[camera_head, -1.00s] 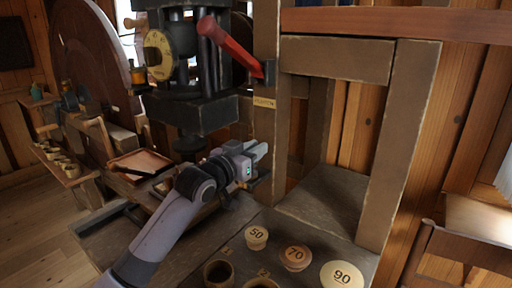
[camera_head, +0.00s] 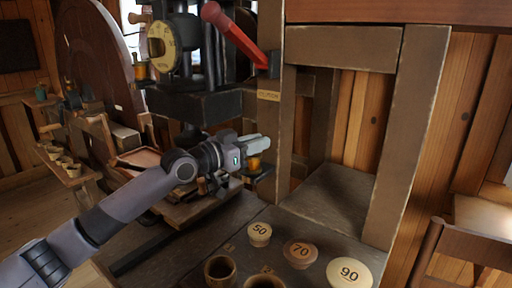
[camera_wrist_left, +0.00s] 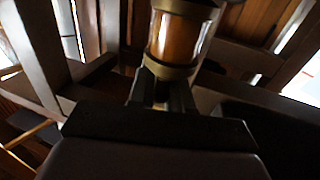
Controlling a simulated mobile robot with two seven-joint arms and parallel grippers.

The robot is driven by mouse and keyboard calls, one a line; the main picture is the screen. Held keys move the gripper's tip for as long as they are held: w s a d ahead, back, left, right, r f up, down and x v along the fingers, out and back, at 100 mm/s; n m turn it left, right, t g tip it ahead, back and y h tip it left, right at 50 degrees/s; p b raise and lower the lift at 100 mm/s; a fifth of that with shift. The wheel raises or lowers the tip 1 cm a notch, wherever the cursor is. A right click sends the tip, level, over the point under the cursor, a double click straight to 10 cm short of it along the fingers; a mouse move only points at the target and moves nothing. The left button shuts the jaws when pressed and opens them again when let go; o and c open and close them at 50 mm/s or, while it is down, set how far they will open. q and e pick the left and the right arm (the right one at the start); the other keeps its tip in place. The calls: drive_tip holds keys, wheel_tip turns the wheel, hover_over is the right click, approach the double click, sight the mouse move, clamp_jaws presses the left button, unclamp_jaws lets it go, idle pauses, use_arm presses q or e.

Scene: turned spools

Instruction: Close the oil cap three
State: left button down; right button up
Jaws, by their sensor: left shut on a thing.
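My left gripper (camera_head: 262,144) is by the upright post of the press, its fingers closed at the top of an amber oil cup (camera_head: 254,163). In the left wrist view the oil cup (camera_wrist_left: 180,38) is an amber glass cylinder with brass bands. There my fingers (camera_wrist_left: 163,92) meet at its near brass end, on what looks like the oil cap; the cap itself is mostly hidden between them. Another amber and brass oil cup (camera_head: 141,71) sits at the left of the press head. My right gripper is not in view.
The black press (camera_head: 195,105) with a yellow dial (camera_head: 163,48) and red lever (camera_head: 235,38) stands above my forearm. Round pieces marked 50 (camera_head: 260,234), 70 (camera_head: 300,254) and 90 (camera_head: 349,272) are on the bench, beside a wooden cup (camera_head: 220,269).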

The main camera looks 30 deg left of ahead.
use_arm(q)
drive_tip(key=shift+r, duration=0.15)
idle(0.3)
drive_tip(key=c, duration=1.1)
unclamp_jaws()
drive_tip(key=shift+s+a+f, duration=0.25)
drive_tip(key=shift+s, duration=0.2)
drive_tip(key=shift+r+b+v, duration=0.2)
drive_tip(key=shift+b+v, duration=0.8)
drive_tip(key=shift+v, duration=2.05)
